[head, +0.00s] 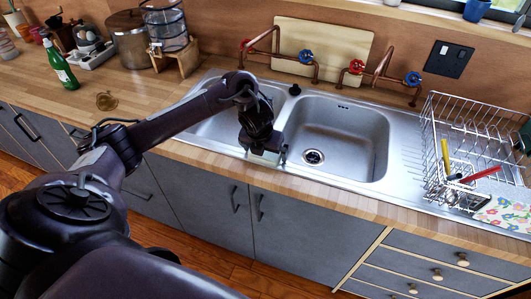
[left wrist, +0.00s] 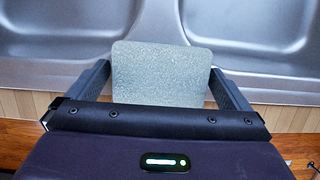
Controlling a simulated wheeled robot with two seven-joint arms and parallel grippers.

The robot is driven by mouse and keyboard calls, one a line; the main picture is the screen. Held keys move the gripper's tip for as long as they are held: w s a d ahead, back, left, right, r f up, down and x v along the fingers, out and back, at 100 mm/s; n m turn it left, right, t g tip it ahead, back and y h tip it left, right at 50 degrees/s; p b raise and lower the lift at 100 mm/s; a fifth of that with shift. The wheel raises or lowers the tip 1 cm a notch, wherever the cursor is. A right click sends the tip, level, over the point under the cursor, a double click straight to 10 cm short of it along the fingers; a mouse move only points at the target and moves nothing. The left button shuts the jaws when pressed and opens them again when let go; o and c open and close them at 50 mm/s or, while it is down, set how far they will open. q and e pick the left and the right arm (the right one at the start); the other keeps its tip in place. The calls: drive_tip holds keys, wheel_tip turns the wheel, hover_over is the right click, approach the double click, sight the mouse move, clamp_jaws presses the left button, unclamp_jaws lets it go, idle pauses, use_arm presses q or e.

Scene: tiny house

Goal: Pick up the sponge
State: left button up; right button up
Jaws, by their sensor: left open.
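The sponge (left wrist: 161,72) is a pale grey-green block with rounded corners in the left wrist view. It lies at the front edge of the sink, by the divider between the two basins. My left gripper (head: 266,150) reaches down over it in the head view, where a pale bit of the sponge (head: 262,158) shows below the gripper. In the left wrist view the two fingers stand on either side of the sponge, open and very close to its sides. I cannot tell whether they touch it. My right gripper is not in view.
The steel sink's right basin (head: 335,140) is empty. A wire dish rack (head: 440,140) with utensils stands on the right. Copper taps (head: 378,72) and a leaning cutting board (head: 320,42) are behind. A green bottle (head: 60,66) and a pot (head: 129,42) stand on the left counter.

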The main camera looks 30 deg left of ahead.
use_arm(q)
drive_tip(key=c, duration=0.8)
drive_tip(key=shift+r, duration=0.15)
drive_tip(key=shift+r, duration=0.65)
wheel_tip(320, 180, up, 19)
drive_tip(key=p, duration=0.9)
drive_tip(key=shift+f, duration=0.2)
